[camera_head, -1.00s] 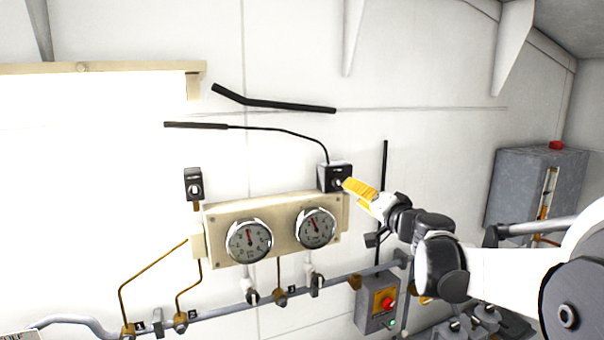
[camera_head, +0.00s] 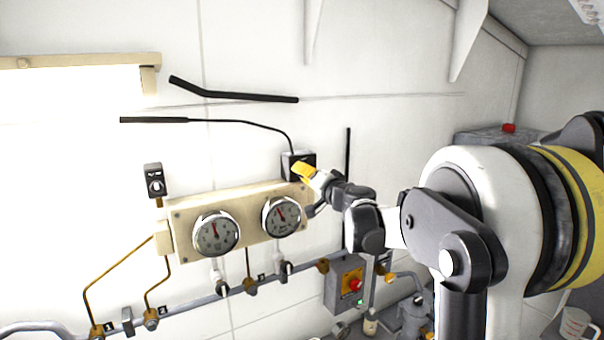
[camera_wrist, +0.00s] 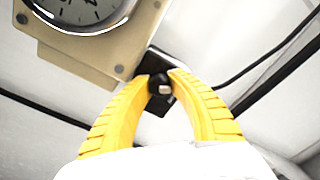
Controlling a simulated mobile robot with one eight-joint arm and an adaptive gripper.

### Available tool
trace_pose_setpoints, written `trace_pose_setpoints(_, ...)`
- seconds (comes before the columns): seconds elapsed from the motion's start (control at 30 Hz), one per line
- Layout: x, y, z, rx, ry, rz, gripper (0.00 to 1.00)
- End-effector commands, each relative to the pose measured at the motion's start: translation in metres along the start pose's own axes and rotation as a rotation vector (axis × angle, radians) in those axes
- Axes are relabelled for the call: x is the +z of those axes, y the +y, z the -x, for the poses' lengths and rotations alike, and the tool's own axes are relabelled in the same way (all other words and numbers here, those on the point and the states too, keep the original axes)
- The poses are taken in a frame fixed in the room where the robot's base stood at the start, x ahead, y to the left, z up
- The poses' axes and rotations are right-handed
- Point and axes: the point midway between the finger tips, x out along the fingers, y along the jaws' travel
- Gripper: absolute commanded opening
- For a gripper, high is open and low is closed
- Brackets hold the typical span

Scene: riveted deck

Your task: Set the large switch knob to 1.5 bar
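The switch knob (camera_wrist: 159,84) is a small dark knob with a pale end, on a black switch box (camera_head: 288,159) on the white wall, at the gauge panel's upper right corner. The knob's scale and pointer setting cannot be read.
A beige panel (camera_head: 187,217) carries two round gauges (camera_head: 216,234) (camera_head: 282,217). A second black switch box (camera_head: 153,180) is at its upper left. A black cable (camera_head: 230,122) runs to the gripped box. Pipes with valves (camera_head: 222,288) and a grey box (camera_head: 345,284) with a red button lie below.

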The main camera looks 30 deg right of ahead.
Motion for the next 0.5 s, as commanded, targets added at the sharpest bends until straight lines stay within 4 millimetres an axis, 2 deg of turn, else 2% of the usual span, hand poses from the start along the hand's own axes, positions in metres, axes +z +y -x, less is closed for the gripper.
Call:
trace_pose_setpoints(0.27,0.0001,0.0001,0.0001,0.000,0.000,-0.005,0.00)
trace_pose_setpoints(0.5,0.0009,0.0012,0.0001,0.000,0.000,-0.082,0.00)
